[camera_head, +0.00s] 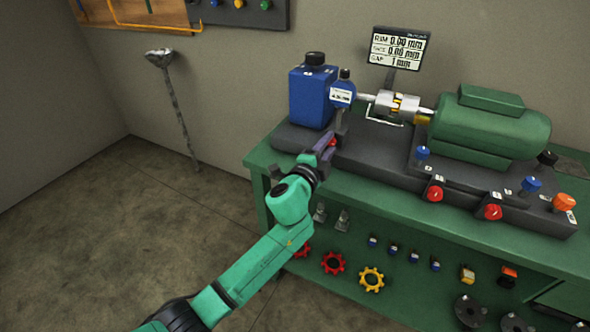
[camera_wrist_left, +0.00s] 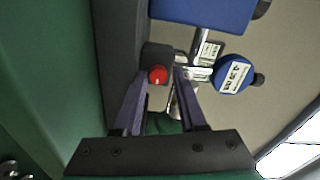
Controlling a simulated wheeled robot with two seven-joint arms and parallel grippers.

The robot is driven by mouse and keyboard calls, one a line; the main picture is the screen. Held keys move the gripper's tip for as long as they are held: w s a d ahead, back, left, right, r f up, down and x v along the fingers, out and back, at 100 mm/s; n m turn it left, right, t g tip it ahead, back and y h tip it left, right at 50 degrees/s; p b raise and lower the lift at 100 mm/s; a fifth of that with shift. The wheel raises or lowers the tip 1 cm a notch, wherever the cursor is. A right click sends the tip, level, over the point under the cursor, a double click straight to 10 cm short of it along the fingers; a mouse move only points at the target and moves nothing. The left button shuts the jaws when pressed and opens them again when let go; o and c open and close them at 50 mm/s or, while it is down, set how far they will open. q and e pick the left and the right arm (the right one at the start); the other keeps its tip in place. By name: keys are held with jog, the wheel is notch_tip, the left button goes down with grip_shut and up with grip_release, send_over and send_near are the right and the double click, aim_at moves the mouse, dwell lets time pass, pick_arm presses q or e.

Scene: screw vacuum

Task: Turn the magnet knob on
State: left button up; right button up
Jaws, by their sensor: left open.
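The red magnet knob (camera_wrist_left: 158,74) sits on a dark block (camera_wrist_left: 157,53) at the foot of the dial indicator stand. In the head view a little red of the knob (camera_head: 333,142) shows at my gripper's tips. My left gripper (camera_head: 325,149) reaches in from the left at the bench's front left. In the left wrist view my gripper (camera_wrist_left: 161,76) is open, with one finger on either side of the knob. I cannot tell whether the fingers touch it. The dial indicator (camera_wrist_left: 233,74) has a blue round body. My right gripper is not in view.
A blue block (camera_head: 312,95) stands behind the knob. A shaft coupling (camera_head: 398,103) and green motor (camera_head: 489,127) are to the right, on a dark base with several red, blue and orange knobs. A readout screen (camera_head: 396,49) stands behind. Open floor (camera_head: 90,230) lies at the left.

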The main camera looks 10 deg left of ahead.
pick_arm(q)
jog(key=shift+f, duration=0.35)
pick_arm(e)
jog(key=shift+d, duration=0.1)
